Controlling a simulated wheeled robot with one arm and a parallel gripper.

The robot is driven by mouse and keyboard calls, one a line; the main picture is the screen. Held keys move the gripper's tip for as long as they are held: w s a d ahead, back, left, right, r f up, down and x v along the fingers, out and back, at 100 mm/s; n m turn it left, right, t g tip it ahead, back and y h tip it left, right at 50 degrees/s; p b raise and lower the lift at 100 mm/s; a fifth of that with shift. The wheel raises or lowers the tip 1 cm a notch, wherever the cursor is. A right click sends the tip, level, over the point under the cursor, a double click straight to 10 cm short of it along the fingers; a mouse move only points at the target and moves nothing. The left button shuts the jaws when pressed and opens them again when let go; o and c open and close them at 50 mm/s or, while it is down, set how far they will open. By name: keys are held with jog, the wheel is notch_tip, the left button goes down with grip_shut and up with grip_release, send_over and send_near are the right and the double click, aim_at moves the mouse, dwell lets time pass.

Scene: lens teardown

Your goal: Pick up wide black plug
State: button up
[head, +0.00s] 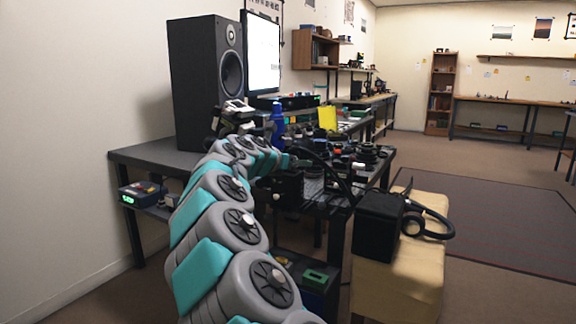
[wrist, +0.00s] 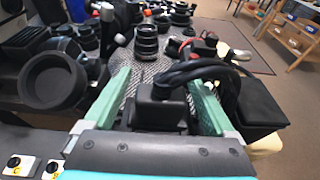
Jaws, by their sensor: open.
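A black block-shaped plug (wrist: 160,112) with a thick black cable rising from it and bending right is in the middle of the wrist view; it looks like the wide black plug. My gripper (wrist: 158,82) is open, with one pale green finger on each side of the plug. A gap shows between the plug and each finger, so I see no grip on it. The plug's lower part is hidden behind the gripper's palm. In the head view my arm reaches over the cluttered table (head: 150,153), and the plug cannot be told apart there.
A black lens (wrist: 147,42) stands beyond the fingers. A round black cup (wrist: 52,82) is left of the left finger. The thick cable (wrist: 195,70) passes close by the right finger. A black box (head: 378,225) and headphones (head: 430,225) lie on a tan bench (head: 400,285).

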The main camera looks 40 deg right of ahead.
grip_shut()
dwell(0.8)
jog(key=shift+r, duration=0.15)
